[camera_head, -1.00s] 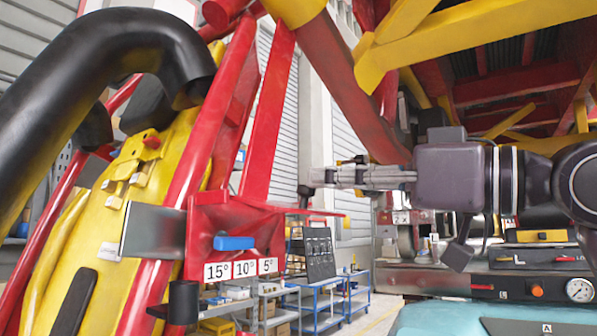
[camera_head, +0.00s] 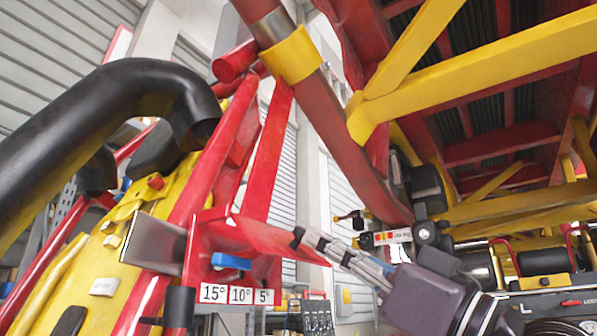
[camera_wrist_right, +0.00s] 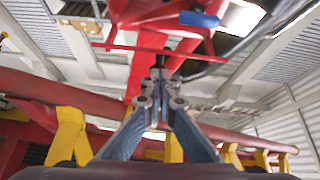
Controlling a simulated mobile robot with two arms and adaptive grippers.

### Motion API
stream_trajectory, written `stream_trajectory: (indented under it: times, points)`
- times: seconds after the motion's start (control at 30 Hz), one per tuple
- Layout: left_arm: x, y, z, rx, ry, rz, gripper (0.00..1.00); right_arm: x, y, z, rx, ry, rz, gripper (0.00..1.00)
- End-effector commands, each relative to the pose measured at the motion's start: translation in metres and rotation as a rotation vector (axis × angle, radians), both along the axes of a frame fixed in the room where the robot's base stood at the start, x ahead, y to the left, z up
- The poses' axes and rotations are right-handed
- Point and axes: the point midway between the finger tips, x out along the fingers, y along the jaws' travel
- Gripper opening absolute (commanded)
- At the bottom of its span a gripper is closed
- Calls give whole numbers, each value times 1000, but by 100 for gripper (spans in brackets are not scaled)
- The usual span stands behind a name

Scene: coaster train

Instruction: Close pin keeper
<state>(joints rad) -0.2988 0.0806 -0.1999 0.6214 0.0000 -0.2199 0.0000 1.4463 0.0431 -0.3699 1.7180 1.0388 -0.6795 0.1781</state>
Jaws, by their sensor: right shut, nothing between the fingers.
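No part is clearly recognisable as the pin keeper. A red bracket (camera_head: 262,240) with a flat red arm pointing right is fixed to the red frame. It carries a blue handle (camera_head: 231,261) and white 15°, 10° and 5° labels (camera_head: 240,294). My right gripper (camera_head: 298,237) is shut and empty, its tips pointing up-left and overlapping the red arm in the head view; contact cannot be told. In the right wrist view, the shut fingertips (camera_wrist_right: 160,74) lie just below red bars, with the blue handle (camera_wrist_right: 198,19) above. My left gripper is not in view.
A thick black curved tube (camera_head: 120,85) and a yellow body (camera_head: 85,255) fill the left side. A red beam (camera_head: 335,120) with a yellow collar (camera_head: 291,55) slants above my right gripper. Yellow and red girders (camera_head: 480,65) hang overhead at right.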

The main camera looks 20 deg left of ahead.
Motion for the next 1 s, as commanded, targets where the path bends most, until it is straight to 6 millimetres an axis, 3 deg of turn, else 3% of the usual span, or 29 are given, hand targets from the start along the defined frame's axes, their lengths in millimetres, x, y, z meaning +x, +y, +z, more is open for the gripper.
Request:
stream_trajectory:
  times: [1.0]
  points:
    - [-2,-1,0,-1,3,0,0,10,28,-39,-4,2,1,0]
